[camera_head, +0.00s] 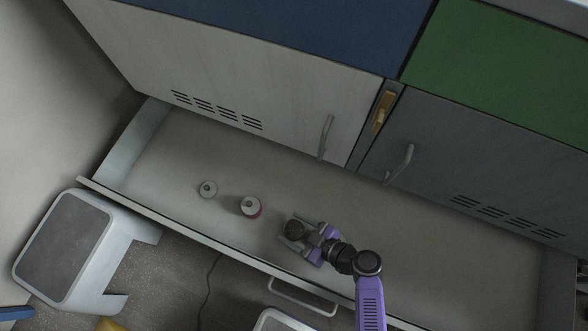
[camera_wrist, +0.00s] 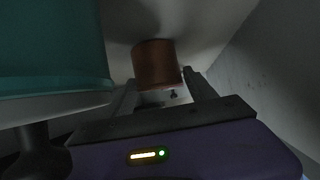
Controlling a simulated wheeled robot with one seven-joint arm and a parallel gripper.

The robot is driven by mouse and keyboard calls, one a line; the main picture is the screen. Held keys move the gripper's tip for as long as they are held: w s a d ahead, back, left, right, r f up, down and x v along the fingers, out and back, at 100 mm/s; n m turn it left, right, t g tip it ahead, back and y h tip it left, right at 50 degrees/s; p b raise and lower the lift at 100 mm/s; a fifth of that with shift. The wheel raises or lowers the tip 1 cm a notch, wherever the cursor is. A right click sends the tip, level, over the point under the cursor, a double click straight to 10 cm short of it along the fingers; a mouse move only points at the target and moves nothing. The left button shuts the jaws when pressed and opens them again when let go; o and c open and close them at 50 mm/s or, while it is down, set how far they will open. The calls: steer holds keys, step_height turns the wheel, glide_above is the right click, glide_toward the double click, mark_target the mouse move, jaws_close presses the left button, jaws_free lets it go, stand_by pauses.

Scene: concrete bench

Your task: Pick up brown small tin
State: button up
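The brown small tin (camera_head: 294,228) stands in the open drawer, its dark round top showing in the head view. In the wrist view its coppery brown side (camera_wrist: 155,62) shows in front of my fingers. My gripper (camera_head: 288,227) is low in the drawer, with one finger on each side of the tin in the head view. In the wrist view the fingers (camera_wrist: 158,84) are spread apart, with the tin between or just beyond their tips. I cannot tell whether either finger touches it. The gripper is open.
A can with a reddish side (camera_head: 251,207) and a smaller pale can (camera_head: 208,189) stand left of the tin. The drawer's front edge (camera_head: 200,240) runs close below them. A large teal thing (camera_wrist: 50,45) fills the wrist view's left. The drawer's right part is clear.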

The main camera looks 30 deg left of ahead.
steer(key=c, duration=1.1)
steer(key=shift+c, duration=0.6)
steer(key=shift+r, duration=0.1)
